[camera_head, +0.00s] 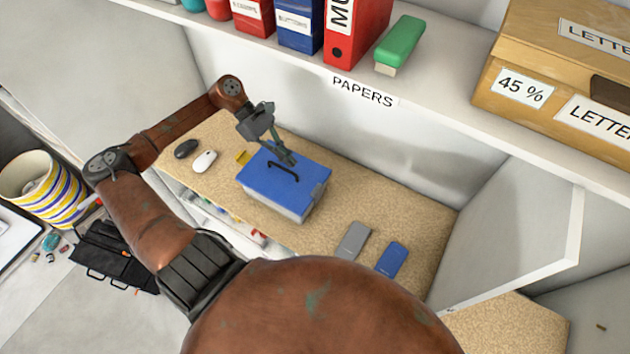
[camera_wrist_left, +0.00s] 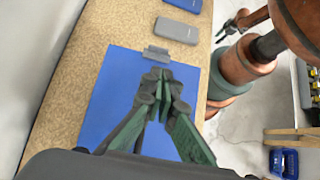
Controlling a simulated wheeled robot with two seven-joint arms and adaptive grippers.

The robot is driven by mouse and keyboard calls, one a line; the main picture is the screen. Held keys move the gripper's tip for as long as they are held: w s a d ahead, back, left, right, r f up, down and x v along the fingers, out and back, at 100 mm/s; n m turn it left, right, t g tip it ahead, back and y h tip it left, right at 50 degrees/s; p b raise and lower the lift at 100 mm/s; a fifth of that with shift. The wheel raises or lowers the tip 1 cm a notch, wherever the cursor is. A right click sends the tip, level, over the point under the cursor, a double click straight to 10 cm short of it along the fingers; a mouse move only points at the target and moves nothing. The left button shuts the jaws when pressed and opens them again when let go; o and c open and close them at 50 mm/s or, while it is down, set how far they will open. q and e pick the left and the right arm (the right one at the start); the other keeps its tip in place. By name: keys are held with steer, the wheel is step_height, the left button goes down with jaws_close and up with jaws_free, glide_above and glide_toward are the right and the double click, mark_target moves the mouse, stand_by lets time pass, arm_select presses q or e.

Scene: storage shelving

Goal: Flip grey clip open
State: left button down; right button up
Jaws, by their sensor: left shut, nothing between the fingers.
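A box with a blue lid (camera_head: 305,183) and grey lower part stands on the cork-coloured shelf. A black handle (camera_head: 284,170) is on its lid. The grey clip (camera_wrist_left: 156,54) shows in the left wrist view at the lid's far edge, on the side facing the two phone-like slabs. It is hidden in the head view. A yellow clip (camera_head: 243,157) is on the opposite side. My left gripper (camera_head: 287,159) is shut and empty above the lid. In the left wrist view its fingertips (camera_wrist_left: 160,76) appear just short of the grey clip; I cannot tell whether they touch.
A grey slab (camera_head: 353,240) and a blue slab (camera_head: 391,259) lie right of the box. A black mouse (camera_head: 186,149) and a white mouse (camera_head: 204,161) lie left. An upper shelf (camera_head: 440,108) with binders overhangs behind. My right gripper (camera_wrist_left: 234,24) seems to show small.

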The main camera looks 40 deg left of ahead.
mark_target(310, 188)
arm_select(q)
steer(key=shift+w+f, duration=0.15)
steer(key=shift+f, duration=0.35)
steer(key=shift+r, duration=0.1)
arm_select(e)
steer(key=shift+w+f, duration=0.4)
steer(key=shift+w, duration=0.25)
arm_select(q)
steer(key=shift+d, duration=0.1)
steer(key=p+x, duration=0.2)
steer(key=x, duration=0.6)
steer(key=shift+w+d, duration=0.1)
steer(key=shift+d, duration=0.1)
steer(key=shift+d+f+p, duration=0.3)
steer(key=shift+d+f, duration=0.15)
steer(key=shift+f, duration=0.3)
arm_select(e)
steer(key=shift+r, duration=1.45)
arm_select(q)
steer(key=shift+d, duration=0.1)
arm_select(e)
steer(key=shift+w+f, duration=0.1)
